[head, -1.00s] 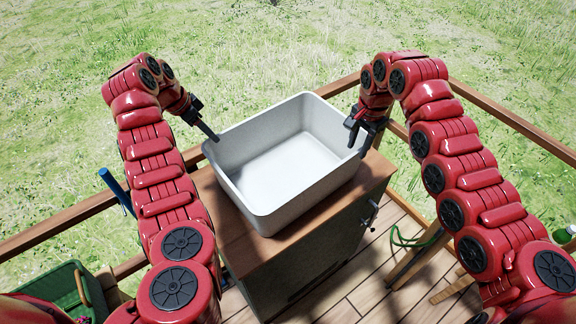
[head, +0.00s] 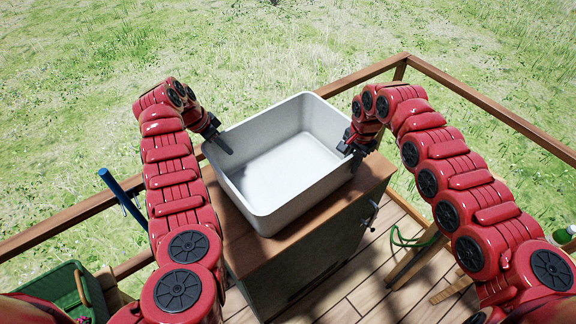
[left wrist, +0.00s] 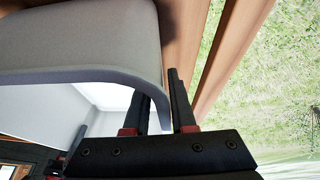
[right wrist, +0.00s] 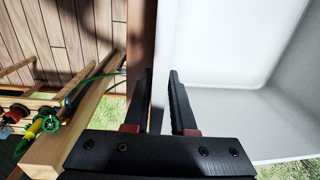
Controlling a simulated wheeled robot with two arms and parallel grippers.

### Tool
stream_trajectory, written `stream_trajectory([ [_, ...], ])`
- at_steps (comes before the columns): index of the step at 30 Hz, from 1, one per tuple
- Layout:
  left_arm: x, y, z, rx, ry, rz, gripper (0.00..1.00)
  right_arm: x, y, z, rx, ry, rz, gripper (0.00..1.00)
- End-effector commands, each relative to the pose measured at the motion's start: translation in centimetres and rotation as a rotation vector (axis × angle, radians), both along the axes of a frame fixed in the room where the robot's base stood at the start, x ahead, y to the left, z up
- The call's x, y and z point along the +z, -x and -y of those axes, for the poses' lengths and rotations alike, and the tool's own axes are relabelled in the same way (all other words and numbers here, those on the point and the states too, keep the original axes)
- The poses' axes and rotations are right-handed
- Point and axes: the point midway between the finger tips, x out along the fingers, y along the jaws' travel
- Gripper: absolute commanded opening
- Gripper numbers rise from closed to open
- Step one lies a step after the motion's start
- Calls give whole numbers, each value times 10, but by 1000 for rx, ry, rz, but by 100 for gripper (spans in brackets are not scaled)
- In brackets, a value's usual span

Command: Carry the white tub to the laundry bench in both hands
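The white tub (head: 285,158), an open rectangular basin, stands upright and empty on a brown wooden top (head: 237,247) of a cabinet. My left gripper (head: 226,146) is at its left rim, one finger showing inside. In the left wrist view the fingers (left wrist: 163,100) are parted around the tub's wall (left wrist: 80,40). My right gripper (head: 346,148) is at the right rim. In the right wrist view its fingers (right wrist: 160,100) are parted, with the tub's wall (right wrist: 172,45) between them. No firm contact shows. I cannot tell which surface is the laundry bench.
A wooden railing (head: 480,105) borders the deck, with grass beyond. A green crate (head: 62,290) sits at lower left beside a blue handle (head: 122,195). A wooden stand with a green cord (head: 410,240) and a green bottle (head: 566,234) are at right. Deck planks (head: 365,285) show between.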

Motion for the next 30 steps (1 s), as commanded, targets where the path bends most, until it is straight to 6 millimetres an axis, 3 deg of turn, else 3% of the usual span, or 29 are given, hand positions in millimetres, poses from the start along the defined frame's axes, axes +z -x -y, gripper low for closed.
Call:
stream_trajectory([
  [1, 0, 0, 0, 0, 0, 0, 13, 0, 0, 0, 0, 0, 0, 13],
  [3, 0, 0, 0, 0, 0, 0, 0, 0, 0, 0, 0, 0, 0, 0],
  [30, 0, 0, 0, 0, 1, -1, 0, 0, 0, 0, -1, 1, -1, 0],
])
